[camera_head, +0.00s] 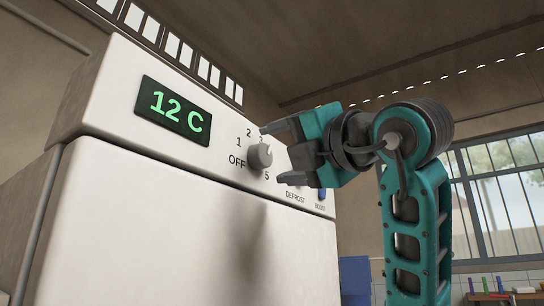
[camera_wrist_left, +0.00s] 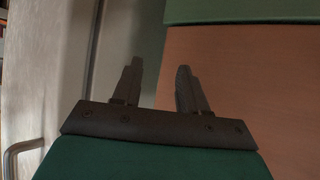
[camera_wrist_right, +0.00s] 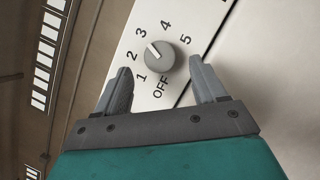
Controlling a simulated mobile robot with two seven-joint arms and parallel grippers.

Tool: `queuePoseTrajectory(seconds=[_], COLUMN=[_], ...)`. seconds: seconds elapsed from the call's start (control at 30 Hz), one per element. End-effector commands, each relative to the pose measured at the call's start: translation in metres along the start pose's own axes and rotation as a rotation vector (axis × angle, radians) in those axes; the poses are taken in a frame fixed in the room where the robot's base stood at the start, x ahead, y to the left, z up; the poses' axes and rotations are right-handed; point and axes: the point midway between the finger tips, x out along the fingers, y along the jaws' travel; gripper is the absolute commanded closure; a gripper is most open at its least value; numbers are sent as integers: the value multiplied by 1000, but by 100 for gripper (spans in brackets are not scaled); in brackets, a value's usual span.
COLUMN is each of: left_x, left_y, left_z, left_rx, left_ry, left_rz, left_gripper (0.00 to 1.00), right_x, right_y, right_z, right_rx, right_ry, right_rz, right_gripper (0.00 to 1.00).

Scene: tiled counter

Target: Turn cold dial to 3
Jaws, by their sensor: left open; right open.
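The round grey cold dial (camera_head: 259,156) sits on the white front panel, with marks from OFF to 5 around it. In the right wrist view the dial (camera_wrist_right: 160,60) has a light pointer line slanting up-left, roughly toward the 3. My right gripper (camera_head: 274,153) is open at the dial, one finger above it and one below in the head view. In the right wrist view its fingertips (camera_wrist_right: 158,70) are apart on either side of the dial's lower part, with visible gaps. My left gripper (camera_wrist_left: 157,66) is open and empty, away from the dial.
A green display (camera_head: 173,110) reads 12 C, left of the dial. DEFROST lettering (camera_head: 295,197) and a blue control (camera_head: 322,193) are to the dial's right, partly behind my right gripper. A brown surface (camera_wrist_left: 250,80) and a pale door with a handle (camera_wrist_left: 22,148) show near my left gripper.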

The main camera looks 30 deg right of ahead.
Motion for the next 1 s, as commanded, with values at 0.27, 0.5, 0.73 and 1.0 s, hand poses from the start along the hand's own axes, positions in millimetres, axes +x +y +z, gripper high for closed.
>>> queuePoseTrajectory(seconds=[0.27, 0.5, 0.73, 1.0], left_x=[3, 4, 5, 6], left_y=[4, 4, 4, 4], left_z=[3, -2, -8, -6], left_rx=[-3, -3, -2, -2], left_ry=[1, 7, 20, 18], left_rz=[10, 12, 11, 12], left_gripper=[57, 57, 57, 57], right_x=[-64, -92, -95, -95], right_y=[0, 0, 0, 0], right_z=[0, 0, 0, 0], right_rx=[-2, 0, -1, -1], right_ry=[-4, -1, 1, 1], right_rz=[4, 1, -2, -2], right_gripper=[30, 30, 30, 30])
